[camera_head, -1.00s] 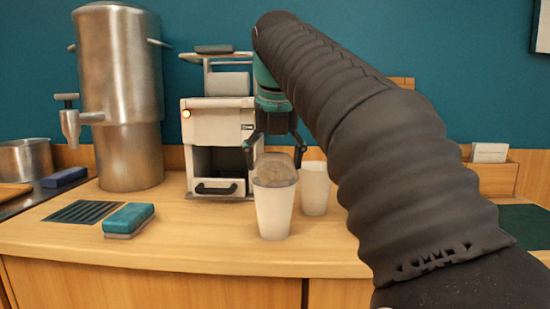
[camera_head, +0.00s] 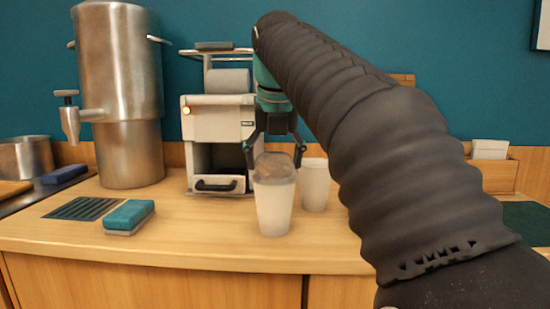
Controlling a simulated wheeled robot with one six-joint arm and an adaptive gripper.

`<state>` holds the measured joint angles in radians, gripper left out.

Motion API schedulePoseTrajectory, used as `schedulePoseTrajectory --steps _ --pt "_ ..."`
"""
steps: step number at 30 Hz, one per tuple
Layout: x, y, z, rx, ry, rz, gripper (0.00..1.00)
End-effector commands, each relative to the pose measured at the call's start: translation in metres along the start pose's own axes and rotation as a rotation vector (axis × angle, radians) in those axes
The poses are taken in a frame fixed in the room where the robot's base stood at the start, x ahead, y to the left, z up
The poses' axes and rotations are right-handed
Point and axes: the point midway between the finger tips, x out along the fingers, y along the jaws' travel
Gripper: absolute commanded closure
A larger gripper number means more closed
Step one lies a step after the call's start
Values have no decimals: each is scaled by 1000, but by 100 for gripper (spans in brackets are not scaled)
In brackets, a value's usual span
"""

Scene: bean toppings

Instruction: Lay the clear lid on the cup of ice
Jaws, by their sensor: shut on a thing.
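A whitish translucent cup (camera_head: 273,208) stands upright near the counter's front edge. A pale brownish, rounded mass shows at its mouth, and I cannot clearly tell ice from clear lid there. My gripper (camera_head: 273,160) points down at the cup's mouth, one finger at each side of the rounded mass. It is shut on the clear lid (camera_head: 274,165), whose outline is very faint. Whether the lid touches the cup's rim I cannot tell.
A second white cup (camera_head: 314,186) stands close behind on the right. A white machine (camera_head: 219,130) is behind. A blue-green sponge (camera_head: 129,216) and a dark drain grate (camera_head: 84,208) lie left, with a steel urn (camera_head: 122,95).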

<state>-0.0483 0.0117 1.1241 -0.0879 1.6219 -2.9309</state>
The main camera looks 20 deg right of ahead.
Motion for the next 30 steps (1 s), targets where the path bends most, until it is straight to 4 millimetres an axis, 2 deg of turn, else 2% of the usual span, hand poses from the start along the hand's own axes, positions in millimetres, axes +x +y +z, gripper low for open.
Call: schedulePoseTrajectory --steps 24,25,26,27,30 --pt "2 0 -1 0 0 0 30" --pt "2 0 -1 0 0 0 12" --pt "2 0 -1 0 0 0 5" --pt "2 0 -1 0 0 0 0" --pt "2 0 -1 0 0 0 0"
